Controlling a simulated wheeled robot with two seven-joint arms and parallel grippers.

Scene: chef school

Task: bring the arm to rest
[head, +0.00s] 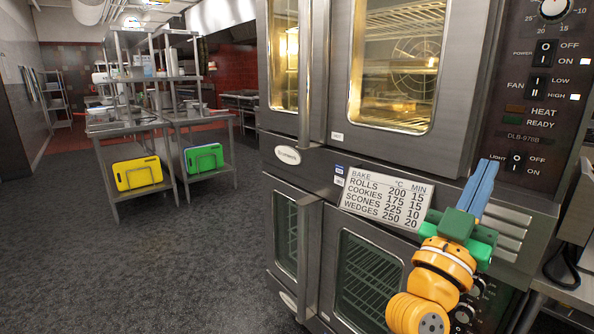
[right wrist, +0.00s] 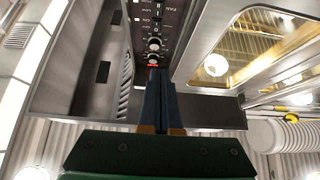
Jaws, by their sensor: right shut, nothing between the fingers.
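My right gripper (head: 481,184) is at the right of the head view, with orange arm links, a green body and blue fingers. Its fingers are together and hold nothing. It points up in front of the oven's control panel side, over the lower right of the steel double oven (head: 330,155). In the right wrist view the blue fingers (right wrist: 160,90) lie side by side below the control panel knobs. I cannot tell whether the fingers touch the oven. My left gripper is not in view.
The oven has a baking chart (head: 385,198) and a control panel (head: 540,80) with switches. Steel tables (head: 125,125) with a yellow board (head: 137,173) and a green board (head: 204,158) stand at the left. The dark floor (head: 150,260) in front is clear.

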